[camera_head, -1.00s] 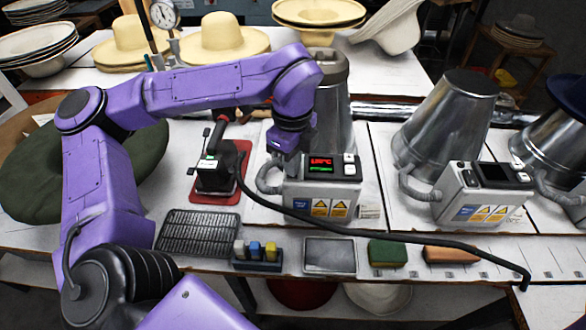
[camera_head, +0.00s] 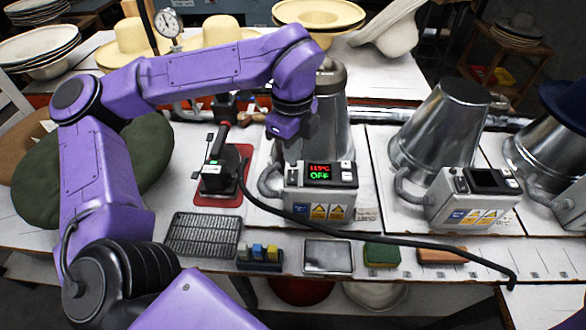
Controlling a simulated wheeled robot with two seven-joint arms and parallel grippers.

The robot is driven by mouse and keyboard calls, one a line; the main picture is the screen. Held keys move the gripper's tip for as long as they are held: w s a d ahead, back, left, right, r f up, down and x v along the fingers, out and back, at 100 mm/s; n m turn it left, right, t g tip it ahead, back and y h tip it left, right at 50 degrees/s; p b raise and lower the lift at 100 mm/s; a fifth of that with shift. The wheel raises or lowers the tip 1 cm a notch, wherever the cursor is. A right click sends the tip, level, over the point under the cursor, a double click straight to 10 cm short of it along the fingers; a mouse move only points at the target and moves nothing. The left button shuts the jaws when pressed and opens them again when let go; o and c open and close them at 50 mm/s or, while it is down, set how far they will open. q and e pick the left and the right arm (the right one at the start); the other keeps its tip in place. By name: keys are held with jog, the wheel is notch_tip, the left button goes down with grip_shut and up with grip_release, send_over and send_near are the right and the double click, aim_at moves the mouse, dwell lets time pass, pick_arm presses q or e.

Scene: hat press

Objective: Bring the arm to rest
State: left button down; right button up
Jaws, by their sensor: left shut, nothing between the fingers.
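My left arm, purple with black joints, comes in from the left and arches over the bench. Its gripper (camera_head: 291,150) points down, just above and behind the near control box (camera_head: 316,188), in front of the metal hat form (camera_head: 334,112). The gripper is shut and empty; its fingertips are small and dark. The box's display (camera_head: 319,172) shows red digits over a green "OFF". My right gripper is out of view.
A black iron (camera_head: 221,172) stands on a red mat, its black hose (camera_head: 400,240) crossing the bench front. A second control box (camera_head: 474,195) and metal cone (camera_head: 440,125) stand to the right. A wire rack (camera_head: 203,234), brush block (camera_head: 259,257) and sponge (camera_head: 381,255) line the front.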

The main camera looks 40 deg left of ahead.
pick_arm(q)
jog(key=shift+r, duration=0.35)
